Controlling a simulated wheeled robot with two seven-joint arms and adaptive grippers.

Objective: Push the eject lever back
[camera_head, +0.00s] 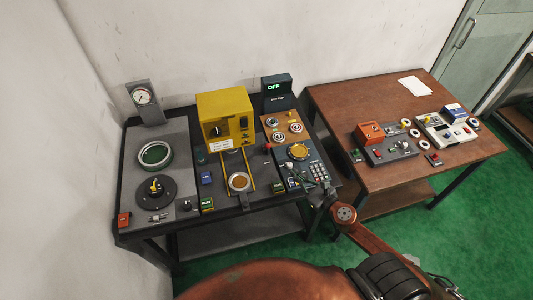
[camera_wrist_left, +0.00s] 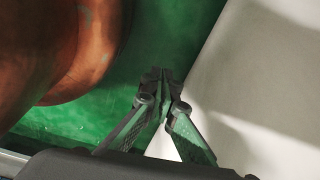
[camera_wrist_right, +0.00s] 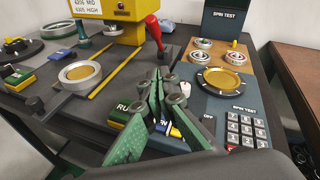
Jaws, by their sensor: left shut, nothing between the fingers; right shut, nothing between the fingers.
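The lever with a red handle (camera_wrist_right: 153,30), which I take to be the eject lever, stands up from the dark bench beside the yellow machine. Its red tip also shows in the head view (camera_head: 267,147). My right gripper (camera_wrist_right: 165,76) is shut and empty, its fingertips below and in front of the lever in the right wrist view, apart from it as far as I can see. In the head view the right gripper (camera_head: 290,167) is over the bench near the spin test panel. My left gripper (camera_wrist_left: 160,74) is shut and empty over the green floor, away from the bench.
The yellow machine (camera_head: 223,108) stands behind yellow rails with a ring (camera_head: 239,182) between them. The spin test panel (camera_wrist_right: 240,105) with keypad and gold disc is right of my right gripper. Small labelled blocks lie under its fingers. A brown table (camera_head: 345,100) stands to the right.

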